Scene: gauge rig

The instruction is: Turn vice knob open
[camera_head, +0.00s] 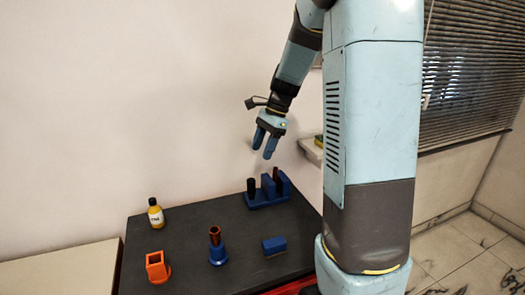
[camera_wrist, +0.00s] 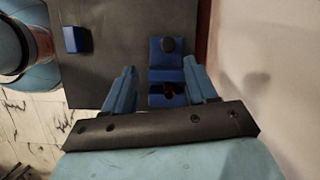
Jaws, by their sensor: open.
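The blue vice (camera_head: 267,200) stands at the back right of the dark table. A black upright knob (camera_head: 251,188) is at its left end, and a dark red piece (camera_head: 275,174) stands between its two blue blocks. My gripper (camera_head: 263,150) is open and empty, pointing down above the vice. It is apart from the knob, with clear space below the fingertips.
On the table (camera_head: 185,222) stand a yellow bottle (camera_head: 156,215), an orange holder (camera_head: 157,268), a blue stand (camera_head: 218,255) with a brown tube (camera_head: 215,236), and a blue block (camera_head: 274,245). The wall (camera_head: 120,100) is close behind the vice. The table's middle is largely clear.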

